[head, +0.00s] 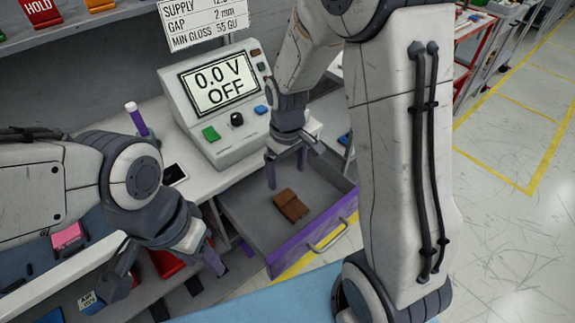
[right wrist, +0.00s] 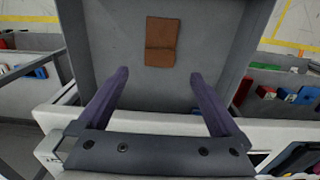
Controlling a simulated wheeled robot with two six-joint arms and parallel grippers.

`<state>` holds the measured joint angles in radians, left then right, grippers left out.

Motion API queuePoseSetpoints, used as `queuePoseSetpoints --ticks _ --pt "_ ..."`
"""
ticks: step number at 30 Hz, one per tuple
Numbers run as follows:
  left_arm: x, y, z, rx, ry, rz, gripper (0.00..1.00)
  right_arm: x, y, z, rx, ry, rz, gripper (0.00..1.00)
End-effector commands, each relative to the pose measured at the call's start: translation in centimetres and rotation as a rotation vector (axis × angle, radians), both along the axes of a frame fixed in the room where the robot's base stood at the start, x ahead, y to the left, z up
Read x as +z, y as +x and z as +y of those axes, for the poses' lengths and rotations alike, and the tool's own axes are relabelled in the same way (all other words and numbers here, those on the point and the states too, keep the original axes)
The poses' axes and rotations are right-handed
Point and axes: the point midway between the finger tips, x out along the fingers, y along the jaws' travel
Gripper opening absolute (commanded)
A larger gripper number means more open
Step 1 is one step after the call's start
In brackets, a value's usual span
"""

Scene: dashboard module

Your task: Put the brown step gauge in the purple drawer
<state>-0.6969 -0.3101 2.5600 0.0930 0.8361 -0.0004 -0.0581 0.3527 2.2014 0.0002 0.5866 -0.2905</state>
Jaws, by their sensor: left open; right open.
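The brown step gauge (head: 291,205) lies flat on the floor of the purple drawer (head: 306,246), which is pulled open. In the right wrist view the gauge (right wrist: 161,42) lies on the grey drawer floor, beyond the fingertips and apart from them. My right gripper (head: 286,166) is open and empty above the back part of the drawer; its two purple fingers (right wrist: 157,80) also show in the right wrist view. My left gripper (head: 204,266) is open and empty, left of the drawer.
A power supply (head: 215,101) reading 0.0 V OFF stands on the bench behind the drawer. A red bin (head: 165,264) and a pink item (head: 68,238) are at the left. The drawer floor around the gauge is clear.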

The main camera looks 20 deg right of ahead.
Motion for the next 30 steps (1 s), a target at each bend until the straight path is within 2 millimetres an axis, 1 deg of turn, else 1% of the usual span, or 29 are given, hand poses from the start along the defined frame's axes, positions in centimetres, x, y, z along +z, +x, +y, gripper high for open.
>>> queuePoseSetpoints --ticks 1,5,8,11,12,14,15,18,21,24,30 --pt "0.1 0.0 0.0 0.0 0.0 0.0 0.5 0.7 0.1 0.0 0.0 0.0 -0.003 1.0" --pt "0.1 0.0 0.0 0.0 0.0 0.0 0.5 1.8 -0.2 0.4 0.006 0.001 -0.002 1.0" --pt "0.1 0.0 0.0 0.0 0.0 0.0 0.5 3.5 -1.8 2.8 0.042 0.008 -0.011 1.0" --pt "0.1 0.0 0.0 0.0 0.0 0.0 0.5 5.8 -5.5 6.6 0.106 0.025 -0.022 1.0" --pt "0.1 0.0 0.0 0.0 0.0 0.0 0.5 6.7 -7.4 8.0 0.134 0.033 -0.025 1.0" --pt "0.1 0.0 0.0 0.0 0.0 0.0 0.5 7.8 -10.4 9.7 0.174 0.047 -0.025 1.0" --pt "0.1 0.0 0.0 0.0 0.0 0.0 0.5 8.4 -12.3 10.5 0.199 0.055 -0.025 1.0" --pt "0.1 0.0 0.0 0.0 0.0 0.0 0.5 9.3 -16.3 11.6 0.248 0.073 -0.021 1.0" --pt "0.1 0.0 0.0 0.0 0.0 0.0 0.5 9.6 -18.8 11.8 0.279 0.085 -0.016 1.0" --pt "0.1 0.0 0.0 0.0 0.0 0.0 0.5 9.7 -19.8 11.8 0.289 0.089 -0.012 1.0" --pt "0.1 0.0 0.0 0.0 0.0 0.0 0.5 9.7 -19.8 11.8 0.288 0.089 -0.01 1.0"
